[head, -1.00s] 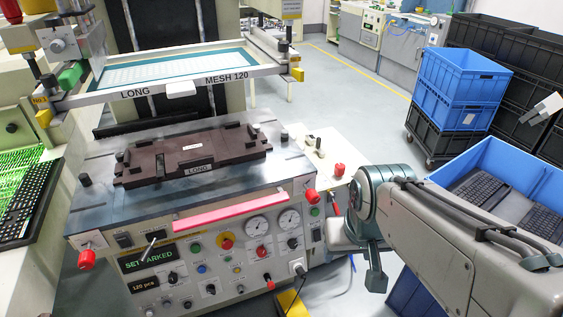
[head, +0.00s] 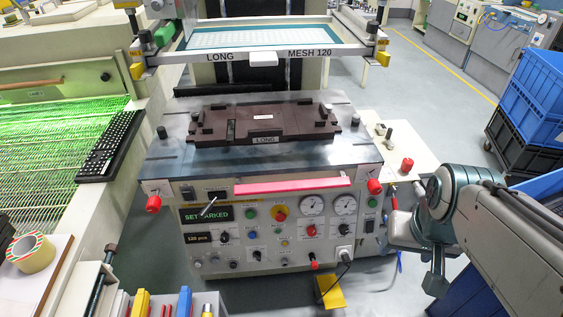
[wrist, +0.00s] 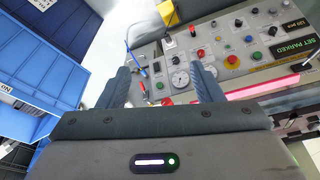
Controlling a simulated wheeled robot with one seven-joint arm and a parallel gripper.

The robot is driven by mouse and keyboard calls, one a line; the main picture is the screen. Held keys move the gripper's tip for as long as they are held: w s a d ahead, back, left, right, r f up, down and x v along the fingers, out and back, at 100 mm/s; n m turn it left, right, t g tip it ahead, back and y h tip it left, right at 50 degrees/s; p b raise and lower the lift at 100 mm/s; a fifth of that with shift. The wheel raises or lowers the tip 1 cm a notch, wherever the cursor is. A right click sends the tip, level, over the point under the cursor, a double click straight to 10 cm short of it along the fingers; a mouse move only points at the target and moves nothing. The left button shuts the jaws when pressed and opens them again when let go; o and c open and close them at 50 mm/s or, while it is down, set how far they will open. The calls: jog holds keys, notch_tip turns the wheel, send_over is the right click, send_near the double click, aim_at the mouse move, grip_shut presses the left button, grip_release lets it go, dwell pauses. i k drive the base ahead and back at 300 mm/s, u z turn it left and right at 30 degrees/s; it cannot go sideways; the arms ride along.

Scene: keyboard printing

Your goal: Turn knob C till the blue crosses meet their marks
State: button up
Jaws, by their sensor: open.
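The printing machine's front panel (head: 270,235) has several knobs and a display reading "SET PARKED" (head: 207,214). Red knobs stick out at the panel's left corner (head: 154,204) and right corner (head: 374,187), and another red knob (head: 407,164) stands on the side shelf. I cannot read which one is knob C. No blue crosses or marks can be made out. The raised screen frame (head: 262,57) reads "LONG" and "MESH 120". A brown fixture (head: 264,123) labelled "LONG" sits on the metal bed. My gripper (wrist: 163,82) is open and empty, apart from the panel, which shows beyond its fingers.
A pink-red bar (head: 292,185) runs along the bed's front edge. A green-lit conveyor (head: 60,145) with a black keyboard (head: 110,145) is at left. A tape roll (head: 30,254) lies front left. Blue crates (head: 535,95) stand at right. Grey floor (head: 440,90) is open behind right.

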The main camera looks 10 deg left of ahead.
aim_at(407, 164)
jog(key=k, duration=0.6)
jog(key=z, duration=0.4)
jog(key=i, duration=1.4)
jog(key=u, duration=0.65)
